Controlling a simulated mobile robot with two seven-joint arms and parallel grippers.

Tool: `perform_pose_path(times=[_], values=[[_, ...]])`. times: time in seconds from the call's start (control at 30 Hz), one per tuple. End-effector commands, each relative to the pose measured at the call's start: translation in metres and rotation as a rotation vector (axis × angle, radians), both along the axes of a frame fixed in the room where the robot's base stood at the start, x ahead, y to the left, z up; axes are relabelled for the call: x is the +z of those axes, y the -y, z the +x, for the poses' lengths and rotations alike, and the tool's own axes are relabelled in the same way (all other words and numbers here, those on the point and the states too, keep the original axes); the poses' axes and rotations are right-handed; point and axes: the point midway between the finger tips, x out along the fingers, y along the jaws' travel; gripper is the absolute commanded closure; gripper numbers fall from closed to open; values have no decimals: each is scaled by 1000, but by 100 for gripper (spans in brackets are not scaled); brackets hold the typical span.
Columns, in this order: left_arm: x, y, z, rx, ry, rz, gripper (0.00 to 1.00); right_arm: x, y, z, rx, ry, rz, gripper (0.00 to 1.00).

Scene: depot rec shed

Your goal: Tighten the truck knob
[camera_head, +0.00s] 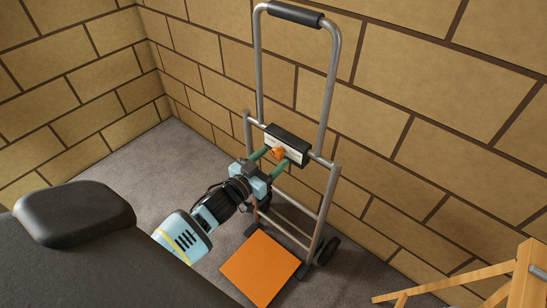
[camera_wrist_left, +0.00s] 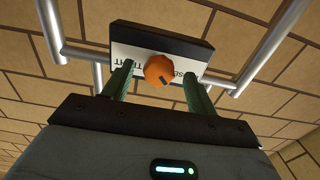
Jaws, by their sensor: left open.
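The truck is a grey metal hand truck (camera_head: 331,98) that stands against the brick wall, with a black handle grip and an orange toe plate (camera_head: 262,268). Its orange knob (camera_head: 278,153) sits on a labelled plate (camera_head: 290,145) on the crossbar. In the left wrist view the knob (camera_wrist_left: 159,70) shows a dark pointer mark, with lettering on the plate at both sides of it. My left gripper (camera_head: 268,159) is open, its green fingers reaching toward the plate. In the left wrist view its fingers (camera_wrist_left: 156,82) are on either side of the knob, apart from it. My right gripper is not in view.
A brick wall (camera_head: 430,90) rises close behind the truck. A wooden frame (camera_head: 520,275) stands at the lower right. The grey floor (camera_head: 135,160) is clear to the left of the truck. A black wheel (camera_head: 328,250) shows beside the toe plate.

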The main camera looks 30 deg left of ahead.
Motion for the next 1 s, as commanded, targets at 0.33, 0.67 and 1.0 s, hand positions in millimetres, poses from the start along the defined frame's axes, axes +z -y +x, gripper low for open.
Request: perform_pose_path(times=[0.33,0.67,1.0], values=[[0,3,13,-1,-1,0,42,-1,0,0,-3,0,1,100],[0,2,13,-1,0,0,67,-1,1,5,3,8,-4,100],[0,2,13,-1,1,10,87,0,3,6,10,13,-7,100]])
